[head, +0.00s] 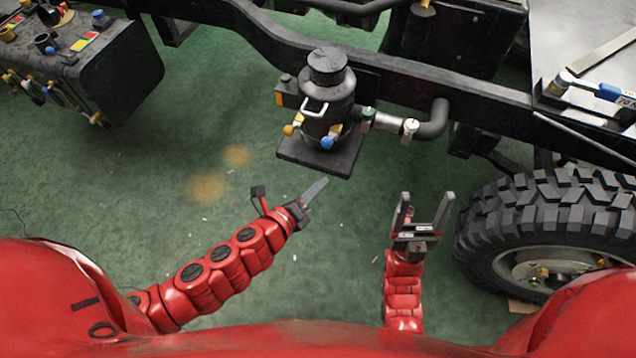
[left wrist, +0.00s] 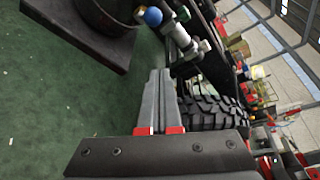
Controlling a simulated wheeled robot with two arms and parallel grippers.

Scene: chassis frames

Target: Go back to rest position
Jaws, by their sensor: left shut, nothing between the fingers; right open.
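My left gripper (head: 318,188) reaches in from the left in the head view, below the dark tank and its base plate. Its fingers are shut and empty, and they also show closed together in the left wrist view (left wrist: 160,90). My right gripper (head: 425,203) points up the picture with its two fingers spread and nothing between them. It is to the right of my left gripper and left of the big tyre. Neither gripper touches anything that I can see.
A dark tank (head: 328,95) with blue and yellow knobs stands on a plate, joined by a pipe (head: 432,120) to the chassis frame (head: 468,88). A large tyre (head: 555,212) is at right. A dark box (head: 110,75) with valves is at upper left. Green floor between is mostly clear.

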